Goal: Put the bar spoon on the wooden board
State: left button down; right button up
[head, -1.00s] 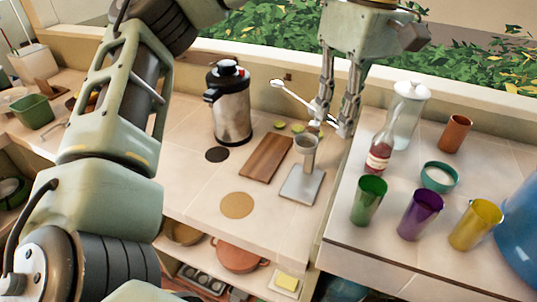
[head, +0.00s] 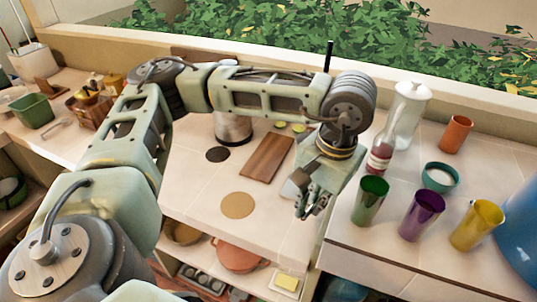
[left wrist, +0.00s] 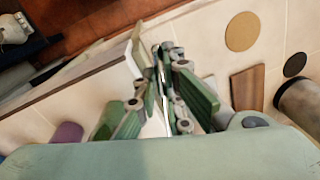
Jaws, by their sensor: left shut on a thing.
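The wooden board (head: 267,157) lies flat on the tiled counter, bare on top, and also shows in the left wrist view (left wrist: 248,88). My left gripper (head: 312,207) points down over the counter to the right of the board, apart from it. It is shut on the bar spoon, whose thin pale shaft (left wrist: 164,112) shows between the fingers in the left wrist view. In the head view the spoon is mostly hidden by the hand and forearm. My right gripper is not in view.
A cork coaster (head: 237,205) and dark coaster (head: 217,154) lie left of the gripper. A canister (head: 233,127) stands behind, partly covered by my forearm. Green (head: 369,199), purple (head: 420,213) and yellow (head: 475,223) cups and a bottle (head: 380,152) stand at right.

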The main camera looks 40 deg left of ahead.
aim_at(262, 166)
jog(key=j+u, duration=0.3)
jog(key=i+l+u, duration=0.45)
jog(key=i, duration=0.05)
